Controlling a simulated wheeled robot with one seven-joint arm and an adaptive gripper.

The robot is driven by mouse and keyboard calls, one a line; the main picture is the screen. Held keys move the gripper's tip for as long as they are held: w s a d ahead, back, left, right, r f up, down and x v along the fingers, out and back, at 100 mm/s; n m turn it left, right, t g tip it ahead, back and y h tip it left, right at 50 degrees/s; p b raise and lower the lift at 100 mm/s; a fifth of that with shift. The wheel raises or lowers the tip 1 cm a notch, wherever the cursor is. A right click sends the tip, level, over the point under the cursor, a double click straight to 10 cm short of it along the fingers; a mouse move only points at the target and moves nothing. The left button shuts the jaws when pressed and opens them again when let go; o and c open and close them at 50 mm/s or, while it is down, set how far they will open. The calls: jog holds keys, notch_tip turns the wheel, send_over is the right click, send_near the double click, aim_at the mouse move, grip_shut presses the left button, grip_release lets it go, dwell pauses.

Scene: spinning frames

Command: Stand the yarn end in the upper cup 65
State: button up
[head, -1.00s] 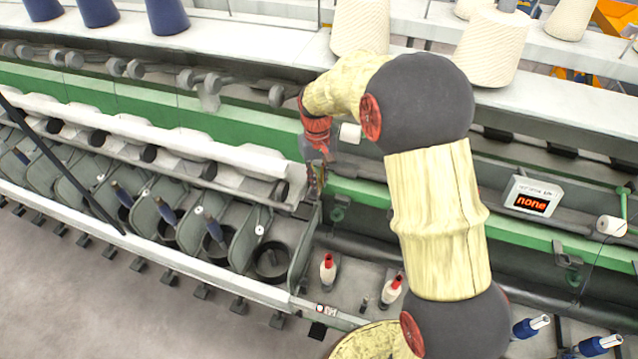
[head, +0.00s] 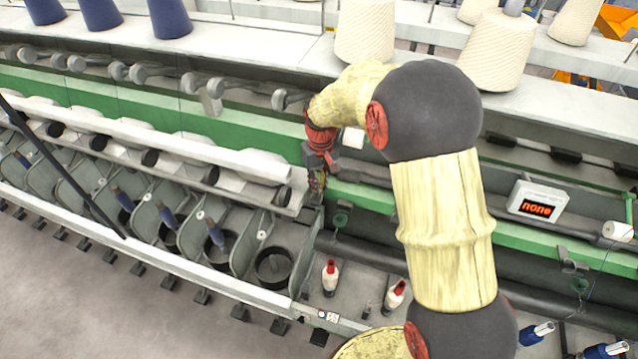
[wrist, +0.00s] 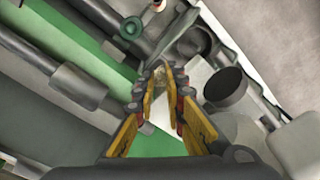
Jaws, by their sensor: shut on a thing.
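My gripper (head: 316,192) is beside the machine's green rail, at the right end of the row of grey bays, fingers pointing down. In the wrist view its yellow-padded fingers (wrist: 160,78) come together at the tips. A small pale beige bit (wrist: 159,70) shows between the tips, apparently the yarn end; its full shape is hidden. A dark round cup (wrist: 223,89) lies right of the fingertips in the wrist view, apart from them. A green-ringed round part (wrist: 132,27) is at upper left. I cannot read a number 65 or tell which is the upper cup.
Cream yarn cones (head: 364,30) stand on the shelf behind my arm. Two red-topped bobbins (head: 330,278) stand on the lower tray. Blue bobbins (head: 215,234) lean in the bays. Grey floor is free at lower left.

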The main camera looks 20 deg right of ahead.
jog(key=shift+w+a+f+b, duration=0.15)
jog(key=shift+f+b, duration=0.1)
jog(key=shift+f, duration=0.25)
jog(key=shift+w+d+f+b, duration=0.15)
jog(key=shift+f+b, duration=0.15)
jog(key=shift+f, duration=0.25)
jog(key=shift+w+a+f+b, duration=0.15)
jog(key=shift+f+b, duration=0.1)
jog(key=shift+f, duration=0.25)
jog(key=o, duration=0.8)
jog(key=shift+r, duration=0.1)
